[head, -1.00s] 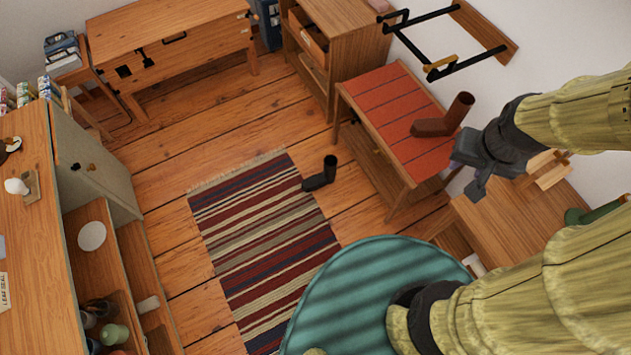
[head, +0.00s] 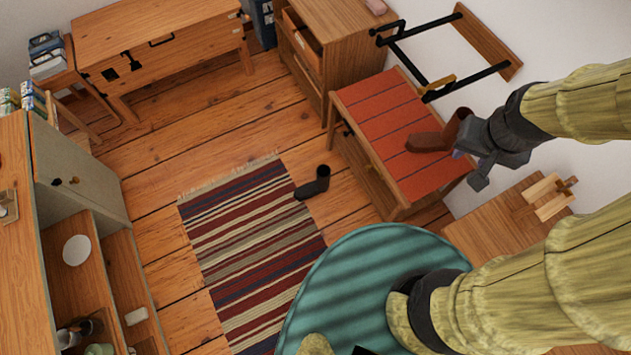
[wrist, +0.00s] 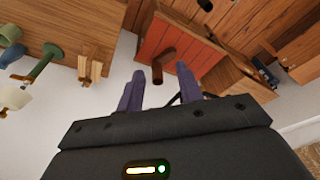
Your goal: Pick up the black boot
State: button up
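The black boot (head: 314,183) stands upright on the wooden floor at the right edge of the striped rug, its toe pointing left. A dark thing at the top of the wrist view (wrist: 205,5) may be the same boot, cut off by the edge. A brown boot (head: 430,140) stands on the red-topped bench (head: 385,105); it also shows in the wrist view (wrist: 160,65). My gripper (head: 472,150) is in the air by the brown boot, well to the right of the black boot. In the wrist view its two purple fingers (wrist: 158,88) are apart with nothing between them.
A striped rug (head: 250,240) lies on the floor left of the bench. A round green ribbed surface (head: 350,280) fills the lower middle. A wooden side table (head: 490,220) and a black wall rail (head: 440,55) are at the right. Floor around the black boot is clear.

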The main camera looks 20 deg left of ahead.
jog(key=shift+w, duration=0.25)
